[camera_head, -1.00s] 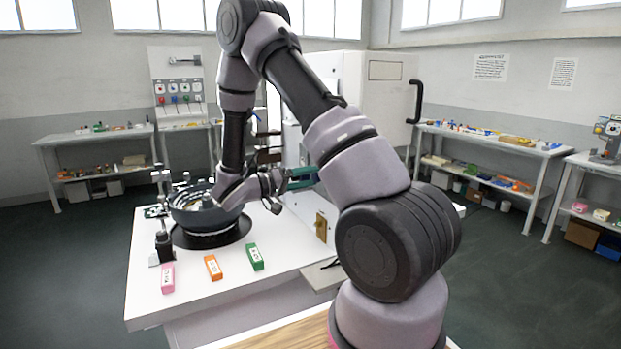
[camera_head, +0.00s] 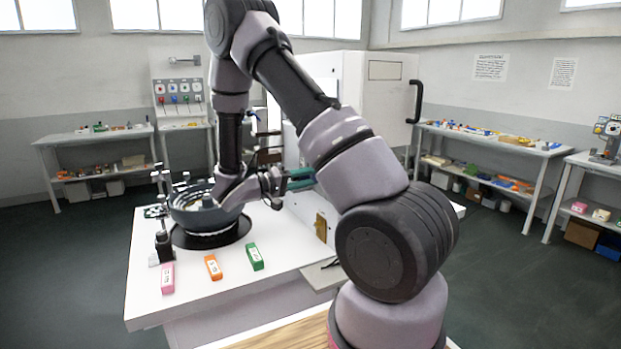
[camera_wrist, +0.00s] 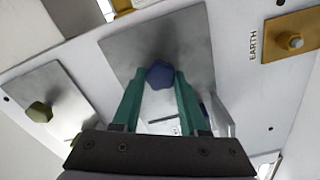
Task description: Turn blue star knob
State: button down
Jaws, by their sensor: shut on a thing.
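The blue star knob (camera_wrist: 160,74) sits on a square grey metal plate (camera_wrist: 130,50) in the wrist view. My gripper (camera_wrist: 158,84) has its two green fingers on either side of the knob, shut on it. In the head view my gripper (camera_head: 300,178) reaches to the white cabinet's side panel, and the knob is hidden there. Another blue part (camera_wrist: 204,108) shows behind the right finger in the wrist view.
An olive knob (camera_wrist: 40,112) on its own plate is at left in the wrist view. A brass fitting (camera_wrist: 295,41) beside the word EARTH is at upper right. A dark round bowl (camera_head: 190,215) and coloured blocks (camera_head: 213,267) stand on the white table (camera_head: 190,305).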

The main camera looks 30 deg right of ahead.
jog(key=n, duration=2.3)
jog(key=shift+s+f+n, duration=0.2)
jog(key=shift+f+n, duration=0.05)
jog(key=shift+n, duration=0.05)
dwell(0.3)
jog(key=shift+c, duration=2.2)
grip_release()
jog(key=a, duration=1)
jog(key=shift+s+a, duration=0.2)
jog(key=shift+a, duration=0.2)
